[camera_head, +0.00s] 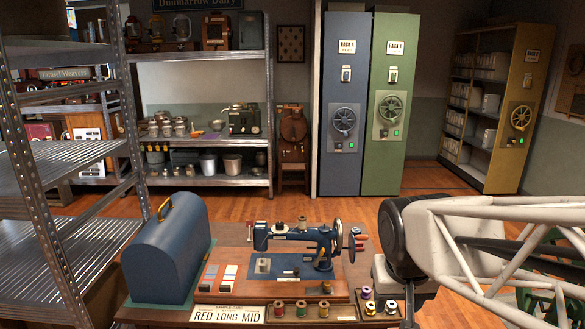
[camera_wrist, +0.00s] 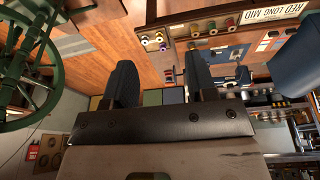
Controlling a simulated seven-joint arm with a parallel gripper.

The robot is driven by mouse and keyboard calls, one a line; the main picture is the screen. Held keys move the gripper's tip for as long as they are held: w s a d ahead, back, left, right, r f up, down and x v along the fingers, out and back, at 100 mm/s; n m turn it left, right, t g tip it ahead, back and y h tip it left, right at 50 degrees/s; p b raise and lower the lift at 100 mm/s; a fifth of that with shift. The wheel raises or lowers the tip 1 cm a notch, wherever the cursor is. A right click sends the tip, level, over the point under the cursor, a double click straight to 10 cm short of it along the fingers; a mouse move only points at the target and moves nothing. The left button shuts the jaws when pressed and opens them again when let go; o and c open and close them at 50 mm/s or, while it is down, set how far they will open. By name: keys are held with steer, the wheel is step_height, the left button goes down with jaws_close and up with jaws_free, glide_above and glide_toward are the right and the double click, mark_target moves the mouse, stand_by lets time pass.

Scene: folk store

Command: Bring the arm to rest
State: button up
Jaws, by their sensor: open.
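My gripper (camera_wrist: 161,72) shows in the wrist view as two dark fingers set well apart, with nothing between them. It is open and empty. In the head view my arm comes in from the right edge as a white lattice link, with a black joint right of the sewing machine (camera_head: 300,243). The fingers cannot be made out there. In the wrist view, which is upside down, the sewing machine (camera_wrist: 228,74) lies beyond and to the right of the fingers. I cannot tell the gap between the gripper and the worktable (camera_head: 225,232).
The worktable carries a blue domed case (camera_head: 170,250), a card reading RED LONG MID (camera_head: 228,314) and thread spools (camera_head: 302,309). A metal rack (camera_head: 60,150) stands left. Blue (camera_head: 343,110) and green (camera_head: 390,110) cabinets stand behind. A green spoked wheel (camera_wrist: 38,70) is left of the fingers.

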steer(key=s, duration=0.8)
steer(key=shift+s+d+f+n, duration=0.2)
steer(key=shift+s+f+n, duration=0.1)
steer(key=shift+s+f, duration=0.1)
stand_by(3.0)
